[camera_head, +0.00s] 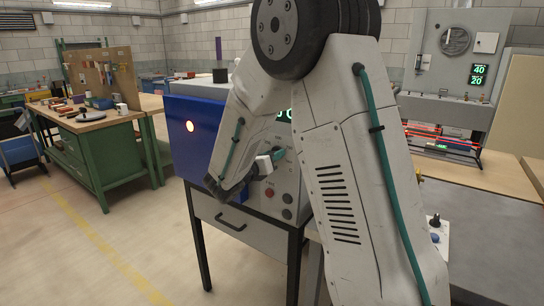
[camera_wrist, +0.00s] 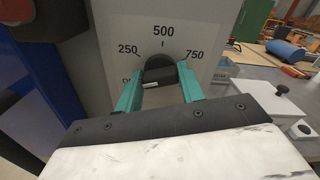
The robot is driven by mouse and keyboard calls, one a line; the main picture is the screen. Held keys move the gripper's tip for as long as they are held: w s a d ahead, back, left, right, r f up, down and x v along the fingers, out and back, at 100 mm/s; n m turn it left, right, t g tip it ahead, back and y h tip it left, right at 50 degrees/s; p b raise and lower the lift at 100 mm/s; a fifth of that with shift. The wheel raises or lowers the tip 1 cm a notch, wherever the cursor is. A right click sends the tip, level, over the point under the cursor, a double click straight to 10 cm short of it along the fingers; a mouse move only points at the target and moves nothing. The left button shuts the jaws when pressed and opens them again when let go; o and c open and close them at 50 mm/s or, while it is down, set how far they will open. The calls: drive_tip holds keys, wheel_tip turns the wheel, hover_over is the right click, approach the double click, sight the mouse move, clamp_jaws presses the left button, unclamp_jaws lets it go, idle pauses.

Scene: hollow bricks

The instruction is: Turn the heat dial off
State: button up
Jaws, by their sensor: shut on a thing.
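The heat dial (camera_wrist: 159,72) is a black knob on a grey panel, seen in the wrist view. Its scale reads 250 at left, 500 at top and 750 at right; a partly hidden label starting with "O" is at lower left. A small pale mark shows on the knob's lower left; I cannot tell for sure where the dial points. My gripper (camera_wrist: 160,90) has its two teal fingers shut on the knob, one on each side. In the head view my gripper (camera_head: 272,160) is at the front of the blue and grey oven (camera_head: 190,118), and the dial is hidden.
A red button (camera_head: 269,192) and dark knobs (camera_head: 287,206) sit low on the same panel. A green digital display (camera_head: 284,115) is partly behind my arm. A green workbench (camera_head: 95,150) stands at left, with open floor in front of it.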

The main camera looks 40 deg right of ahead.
drive_tip(key=shift+n, duration=1.1)
drive_tip(key=o, duration=1)
drive_tip(key=v, duration=0.8)
drive_tip(key=shift+w, duration=0.1)
